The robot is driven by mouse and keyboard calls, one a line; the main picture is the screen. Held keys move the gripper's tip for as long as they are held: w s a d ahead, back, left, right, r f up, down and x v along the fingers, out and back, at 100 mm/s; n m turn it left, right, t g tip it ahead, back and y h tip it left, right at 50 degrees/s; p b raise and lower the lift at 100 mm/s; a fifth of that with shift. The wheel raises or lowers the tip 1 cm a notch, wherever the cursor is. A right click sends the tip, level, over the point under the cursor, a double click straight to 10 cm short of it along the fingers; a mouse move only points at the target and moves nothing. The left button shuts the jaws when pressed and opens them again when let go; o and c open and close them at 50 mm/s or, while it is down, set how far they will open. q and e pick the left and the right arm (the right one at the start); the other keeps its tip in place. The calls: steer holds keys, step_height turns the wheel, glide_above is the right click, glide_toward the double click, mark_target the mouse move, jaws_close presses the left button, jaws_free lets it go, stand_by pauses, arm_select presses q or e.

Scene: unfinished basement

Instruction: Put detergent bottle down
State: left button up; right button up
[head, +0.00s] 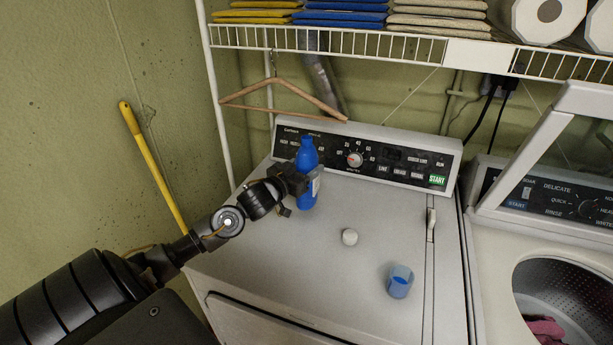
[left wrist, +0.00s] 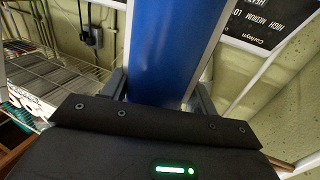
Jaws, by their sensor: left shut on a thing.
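The blue detergent bottle (head: 306,155) is upright at the back left of the dryer top (head: 330,235), in front of the control panel. My left gripper (head: 312,182) is shut on it. In the left wrist view the bottle (left wrist: 165,50) stands between the two fingers (left wrist: 160,90). I cannot tell whether its base touches the dryer top. My right gripper is not in view.
The dryer's control panel (head: 370,155) rises behind the bottle. A wire shelf (head: 350,45) with folded cloths and paper rolls hangs above, with a wooden hanger (head: 282,97) below it. An open washer (head: 490,260) stands at right. The dryer's middle is mostly clear.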

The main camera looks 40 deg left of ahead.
arm_select(q)
steer(key=shift+w+a+f, duration=0.15)
step_height(320, 180, down, 2)
steer(key=shift+f+p, duration=0.1)
steer(key=shift+p, duration=0.55)
steer(key=shift+f, duration=0.45)
steer(key=o, duration=0.9)
steer(key=shift+f, duration=0.2)
steer(key=o, duration=0.5)
steer(key=shift+r, duration=0.15)
